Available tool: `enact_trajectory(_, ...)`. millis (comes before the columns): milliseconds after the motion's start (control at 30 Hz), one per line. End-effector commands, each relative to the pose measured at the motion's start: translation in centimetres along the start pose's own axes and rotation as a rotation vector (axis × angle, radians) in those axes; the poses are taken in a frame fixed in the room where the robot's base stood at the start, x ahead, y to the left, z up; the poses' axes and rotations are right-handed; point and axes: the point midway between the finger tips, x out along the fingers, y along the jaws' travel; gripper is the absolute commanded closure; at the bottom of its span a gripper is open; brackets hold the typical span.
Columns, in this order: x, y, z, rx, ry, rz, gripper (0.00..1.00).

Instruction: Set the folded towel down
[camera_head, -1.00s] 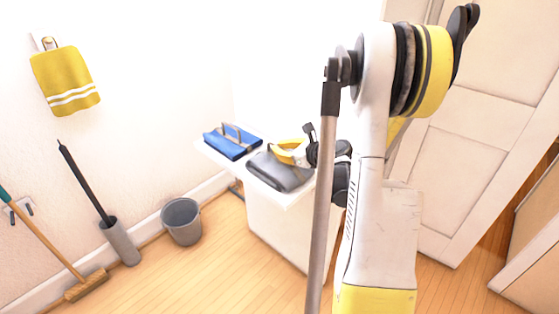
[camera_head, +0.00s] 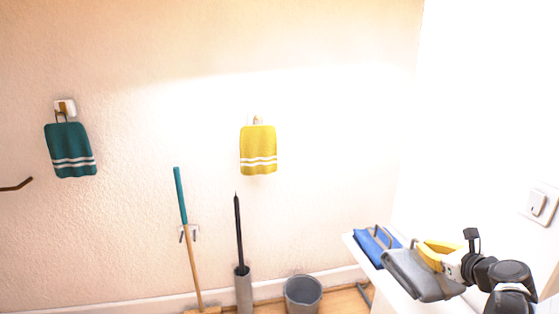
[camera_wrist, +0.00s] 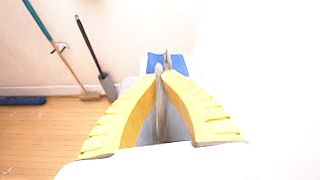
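A grey folded towel (camera_head: 418,277) is at the white surface (camera_head: 355,244) at lower right in the head view. My gripper (camera_head: 432,256) is over its top with yellow fingers. In the wrist view the fingers (camera_wrist: 162,72) are drawn together on a thin grey upright part, with the grey towel (camera_wrist: 178,128) showing between them. The towel looks level and very close to the white top. I cannot tell whether it touches. Its underside is hidden.
A blue folded item (camera_head: 372,247) with grey loops lies just left of the towel. A grey bucket (camera_head: 303,294), a black-handled brush in a holder (camera_head: 243,290) and a broom (camera_head: 188,240) stand by the wall. Yellow (camera_head: 258,150) and teal (camera_head: 70,150) towels hang above.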

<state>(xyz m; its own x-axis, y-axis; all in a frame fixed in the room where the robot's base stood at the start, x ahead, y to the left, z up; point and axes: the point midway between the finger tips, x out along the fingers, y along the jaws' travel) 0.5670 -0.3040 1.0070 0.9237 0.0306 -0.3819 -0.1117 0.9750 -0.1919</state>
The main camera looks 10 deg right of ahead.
Motion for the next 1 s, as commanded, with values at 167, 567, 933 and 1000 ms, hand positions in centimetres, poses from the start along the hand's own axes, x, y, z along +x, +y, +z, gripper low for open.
enact_trajectory(167, 1.9, 9.4, 3.6, -0.032, -0.009, 0.082, 1.0)
enact_trajectory(567, 0.5, 27.3, 8.3, -0.096, -0.052, 0.226, 1.0)
enact_trajectory(933, 0.0, 29.1, 8.6, -0.103, -0.059, 0.24, 1.0)
enact_trajectory(1000, 0.0, 29.1, 8.6, -0.103, -0.059, 0.24, 1.0)
